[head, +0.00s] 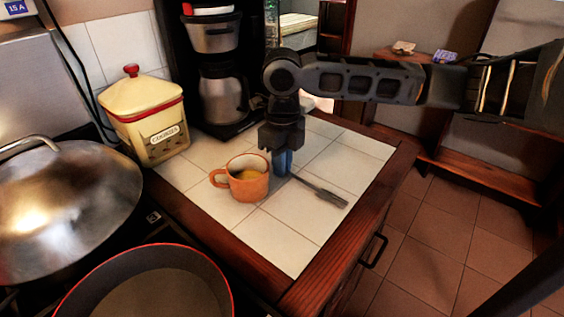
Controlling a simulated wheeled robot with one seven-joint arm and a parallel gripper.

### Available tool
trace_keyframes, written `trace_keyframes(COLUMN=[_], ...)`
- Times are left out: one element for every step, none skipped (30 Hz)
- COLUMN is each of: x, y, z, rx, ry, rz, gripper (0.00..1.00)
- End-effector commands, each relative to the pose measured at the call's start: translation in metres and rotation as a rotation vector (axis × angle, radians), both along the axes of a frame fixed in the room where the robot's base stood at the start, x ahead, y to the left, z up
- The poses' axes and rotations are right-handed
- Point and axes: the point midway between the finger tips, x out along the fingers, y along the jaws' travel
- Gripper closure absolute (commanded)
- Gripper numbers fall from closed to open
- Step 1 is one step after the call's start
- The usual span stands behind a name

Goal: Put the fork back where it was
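The fork (322,192) is a dark grey utensil. It appears to lie on the white tiled counter, with its wider end toward the lower right. My gripper (283,163) points down over the counter at the fork's narrow end, with a blue part showing low on it. Whether the fingers are open, shut or touching the fork cannot be made out. An orange mug (248,184) with yellowish contents stands upright just left of my gripper.
A yellow canister (146,122) with a red-knobbed lid and a coffee maker (217,90) stand at the back. A lidded pan (62,205) and a red-rimmed pan (150,285) are on the left. The counter's front tiles (275,240) are clear; its wooden edge (360,228) borders them.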

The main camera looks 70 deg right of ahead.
Motion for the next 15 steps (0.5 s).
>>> trace_keyframes(x=[0.0000,0.0000,0.0001,0.0001,0.0001,0.0001,0.0001,0.0001,0.0001,0.0001,0.0001,0.0001,0.0001,0.0001,0.0001], y=[0.0000,-0.0001,0.0000,0.0000,0.0000,0.0000,0.0000,0.0000,0.0000,0.0000,0.0000,0.0000,0.0000,-0.0001,-0.0001], z=[0.0005,0.0005,0.0005,0.0005,0.0006,0.0006,0.0006,0.0006,0.0006,0.0006,0.0006,0.0007,0.0011,0.0018,0.0037], rx=[0.000,0.000,0.000,0.000,0.000,0.000,0.000,0.000,0.000,0.000,0.000,0.000,0.000,0.000,0.000], ry=[0.000,0.000,0.000,0.000,0.000,0.000,0.000,0.000,0.000,0.000,0.000,0.000,0.000,0.000,0.000], rz=[0.000,0.000,0.000,0.000,0.000,0.000,0.000,0.000,0.000,0.000,0.000,0.000,0.000,0.000,0.000], gripper=[0.83,0.81,0.77,0.74,0.71,0.67,0.67,0.67,0.67,0.67,0.67,0.67,0.67,0.67,0.67])
